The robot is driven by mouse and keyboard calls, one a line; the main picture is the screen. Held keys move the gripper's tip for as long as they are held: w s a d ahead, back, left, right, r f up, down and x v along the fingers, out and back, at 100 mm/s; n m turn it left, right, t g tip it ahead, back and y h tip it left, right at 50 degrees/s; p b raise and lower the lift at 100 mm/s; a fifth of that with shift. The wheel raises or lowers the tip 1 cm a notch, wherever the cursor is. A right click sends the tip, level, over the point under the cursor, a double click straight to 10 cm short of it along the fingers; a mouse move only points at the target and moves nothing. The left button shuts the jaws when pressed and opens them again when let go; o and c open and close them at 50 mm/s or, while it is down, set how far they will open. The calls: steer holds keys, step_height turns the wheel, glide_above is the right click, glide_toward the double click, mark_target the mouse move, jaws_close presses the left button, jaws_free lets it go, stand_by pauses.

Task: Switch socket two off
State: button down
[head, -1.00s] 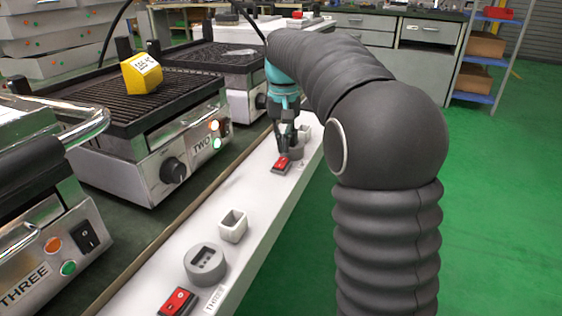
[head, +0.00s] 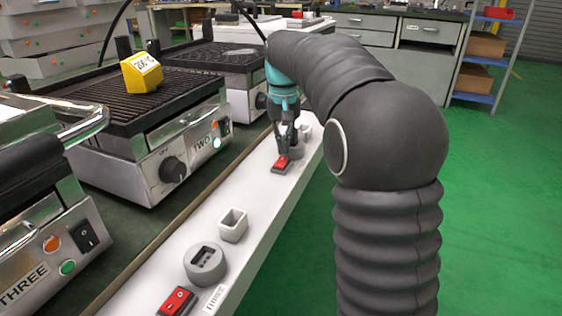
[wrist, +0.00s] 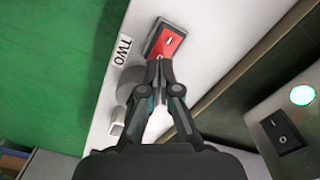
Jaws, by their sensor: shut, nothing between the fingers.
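The red rocker switch of socket two (head: 282,163) sits on the white strip, with the label "TWO" (wrist: 123,50) beside it in the wrist view. The switch (wrist: 168,43) shows a white mark there. My gripper (wrist: 158,64) is shut and empty, its fingertips at the near edge of the red rocker; I cannot tell whether they touch it. The round grey socket two (wrist: 131,82) is partly hidden behind my gripper. In the head view my gripper (head: 284,151) points down just above the switch. Grill two (head: 150,150) has its green lamp (head: 217,143) glowing.
A yellow temperature display (head: 142,72) reading about 200 °C stands on grill two. Socket three (head: 205,263), its red switch (head: 177,301) and a square holder (head: 233,224) sit nearer on the white strip. Grill three (head: 50,235) is at the left. The green floor at right is clear.

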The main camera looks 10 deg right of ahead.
mark_target(283, 159)
steer(key=shift+f+b, duration=0.6)
steer(key=shift+f, duration=0.55)
stand_by(0.7)
step_height(283, 159, up, 7)
steer(key=p, duration=0.7)
steer(key=shift+r, duration=0.1)
stand_by(0.4)
